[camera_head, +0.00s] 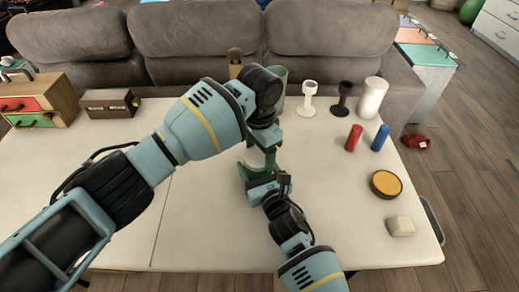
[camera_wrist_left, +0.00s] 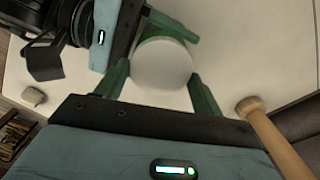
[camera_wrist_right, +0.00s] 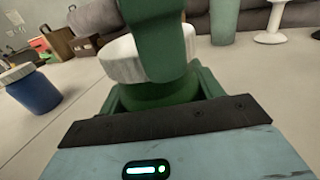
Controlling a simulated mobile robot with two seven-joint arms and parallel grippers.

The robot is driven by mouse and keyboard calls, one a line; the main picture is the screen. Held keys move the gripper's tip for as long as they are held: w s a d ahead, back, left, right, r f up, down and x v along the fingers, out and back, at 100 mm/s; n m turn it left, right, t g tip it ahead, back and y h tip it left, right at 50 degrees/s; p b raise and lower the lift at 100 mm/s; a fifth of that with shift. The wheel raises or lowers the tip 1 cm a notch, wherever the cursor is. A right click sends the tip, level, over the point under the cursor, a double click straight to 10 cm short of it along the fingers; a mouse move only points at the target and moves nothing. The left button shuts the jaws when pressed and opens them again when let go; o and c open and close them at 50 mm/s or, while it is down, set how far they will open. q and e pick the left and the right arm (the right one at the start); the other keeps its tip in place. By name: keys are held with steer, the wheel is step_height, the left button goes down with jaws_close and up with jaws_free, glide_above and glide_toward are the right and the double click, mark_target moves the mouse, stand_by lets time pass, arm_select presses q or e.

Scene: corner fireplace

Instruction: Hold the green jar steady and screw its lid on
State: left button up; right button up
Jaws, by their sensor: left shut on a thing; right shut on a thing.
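The green jar (camera_wrist_right: 158,95) stands on the table between the fingers of my right gripper (camera_head: 257,174), which is shut on its body. The white lid (camera_wrist_left: 163,66) sits at the jar's mouth, seen from above in the left wrist view. It also shows over the jar in the right wrist view (camera_wrist_right: 122,62). My left gripper (camera_head: 263,146) reaches down from above and is shut on the lid, with one green finger (camera_wrist_left: 117,75) and the other (camera_wrist_left: 204,98) on opposite sides. The threads are hidden, so I cannot tell how tight the lid is.
A blue jar with a white lid (camera_wrist_right: 33,88) stands nearby. A red cylinder (camera_head: 354,138), a blue cylinder (camera_head: 380,138), a yellow-topped disc (camera_head: 386,184) and a pale block (camera_head: 401,226) are on the right. A teal cup (camera_head: 280,78) stands behind. The front left table is clear.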

arm_select(q)
steer(key=shift+f, duration=0.6)
